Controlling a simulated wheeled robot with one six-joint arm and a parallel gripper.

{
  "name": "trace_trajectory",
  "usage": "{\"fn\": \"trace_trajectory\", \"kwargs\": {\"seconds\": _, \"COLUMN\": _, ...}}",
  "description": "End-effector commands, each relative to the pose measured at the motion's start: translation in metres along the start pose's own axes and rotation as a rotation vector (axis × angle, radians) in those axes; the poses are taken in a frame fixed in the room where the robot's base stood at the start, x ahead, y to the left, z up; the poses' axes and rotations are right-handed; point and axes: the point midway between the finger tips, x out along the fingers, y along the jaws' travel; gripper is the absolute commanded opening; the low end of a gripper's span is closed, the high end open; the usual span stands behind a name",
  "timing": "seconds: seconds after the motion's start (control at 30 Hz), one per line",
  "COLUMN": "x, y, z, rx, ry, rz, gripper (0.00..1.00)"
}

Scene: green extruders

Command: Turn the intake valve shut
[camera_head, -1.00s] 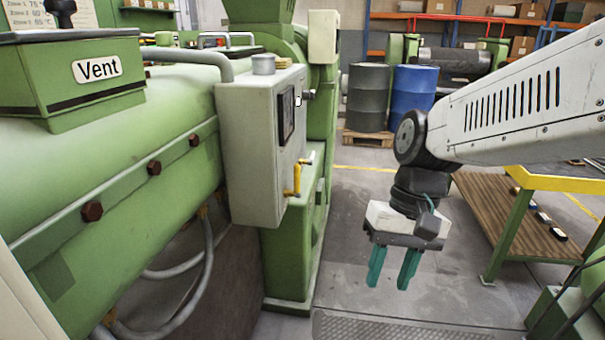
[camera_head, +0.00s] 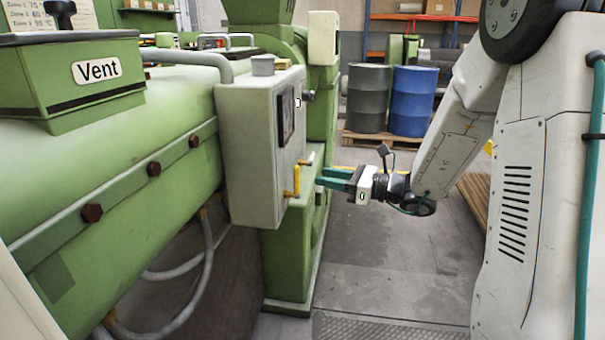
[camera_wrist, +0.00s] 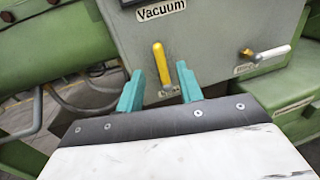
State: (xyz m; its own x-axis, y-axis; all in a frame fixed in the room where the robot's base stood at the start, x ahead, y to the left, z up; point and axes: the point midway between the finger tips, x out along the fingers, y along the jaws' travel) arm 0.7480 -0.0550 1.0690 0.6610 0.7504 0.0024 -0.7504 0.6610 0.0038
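Two valve levers sit on the side of the grey control box (camera_head: 248,150). The yellow lever (camera_head: 296,180) stands nearly upright; it also shows in the wrist view (camera_wrist: 161,65), with a label below it mostly hidden. The second lever (camera_head: 307,162), pale with an orange-brown base, lies nearly level to the right in the wrist view (camera_wrist: 268,52); its label is hard to read. I cannot tell which is the intake valve. My gripper (camera_head: 320,177) is open and points at the box. In the wrist view its teal fingertips (camera_wrist: 160,78) appear on either side of the yellow lever; contact is not visible.
A "Vacuum" label (camera_wrist: 161,10) is on the box above the yellow lever. The green machine body (camera_head: 140,180) with its "Vent" box (camera_head: 95,100) fills the left. A dark barrel (camera_head: 368,97) and a blue barrel (camera_head: 413,100) stand behind on a pallet. The floor below my gripper is clear.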

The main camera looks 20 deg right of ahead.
Motion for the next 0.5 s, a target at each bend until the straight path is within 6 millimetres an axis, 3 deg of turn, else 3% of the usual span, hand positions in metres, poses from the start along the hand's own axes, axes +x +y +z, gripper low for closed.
{"fn": "trace_trajectory", "kwargs": {"seconds": 0.3, "x": 0.051, "y": 0.002, "z": -0.001, "rx": -0.002, "ry": 0.002, "rz": 0.006, "gripper": 0.37}}
{"fn": "trace_trajectory", "kwargs": {"seconds": 0.5, "x": 0.069, "y": 0.002, "z": 0.0, "rx": -0.003, "ry": 0.002, "rz": 0.005, "gripper": 0.37}}
